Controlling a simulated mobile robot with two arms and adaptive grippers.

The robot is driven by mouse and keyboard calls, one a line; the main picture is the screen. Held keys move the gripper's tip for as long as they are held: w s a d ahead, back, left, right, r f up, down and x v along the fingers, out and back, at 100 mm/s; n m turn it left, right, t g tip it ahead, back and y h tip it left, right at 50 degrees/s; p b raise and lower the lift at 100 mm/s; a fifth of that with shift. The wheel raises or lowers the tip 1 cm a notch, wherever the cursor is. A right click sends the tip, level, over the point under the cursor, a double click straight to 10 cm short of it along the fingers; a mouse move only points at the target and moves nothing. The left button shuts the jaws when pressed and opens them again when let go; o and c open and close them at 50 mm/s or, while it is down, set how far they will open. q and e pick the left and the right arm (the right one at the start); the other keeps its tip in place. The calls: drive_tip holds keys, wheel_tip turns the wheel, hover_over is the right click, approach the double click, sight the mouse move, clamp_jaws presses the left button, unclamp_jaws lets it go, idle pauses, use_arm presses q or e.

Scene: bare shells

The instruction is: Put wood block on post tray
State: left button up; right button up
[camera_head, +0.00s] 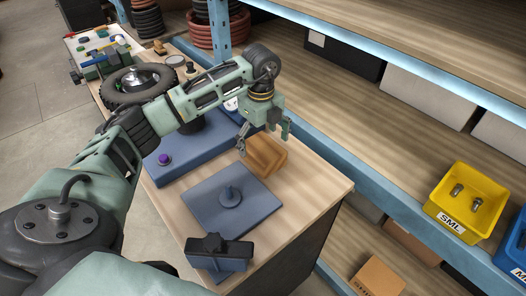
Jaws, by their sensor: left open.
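The wood block (266,156) lies on the wooden table top (317,189), towards its right edge. My left gripper (264,146) is above the block with its fingers spread. It looks empty, and I cannot tell whether a finger touches the block. A flat blue tray with a short upright post (211,209) sits on the table, nearer the front than the block. Nothing lies on this post tray. My right gripper is not in view.
A blue box-like object with a black top (219,254) stands at the front corner. A larger blue base with a purple knob (184,161) is behind the post tray. A wheel (135,85) lies farther back. Shelves with a yellow bin (466,202) run along the right.

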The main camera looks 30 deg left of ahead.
sight(263, 147)
use_arm(q)
drive_tip(key=f, duration=0.1)
drive_tip(key=f+p, duration=0.1)
drive_tip(key=f, duration=0.1)
drive_tip(key=shift+w+d+f+p, duration=0.2)
drive_tip(key=shift+f+p, duration=0.1)
drive_tip(key=shift+f, duration=0.35)
drive_tip(key=shift+c, duration=0.3)
drive_tip(key=shift+w, duration=0.1)
drive_tip(key=c, duration=1.6)
drive_tip(key=shift+r, duration=0.1)
drive_tip(key=shift+c, duration=0.2)
drive_tip(key=shift+r, duration=0.1)
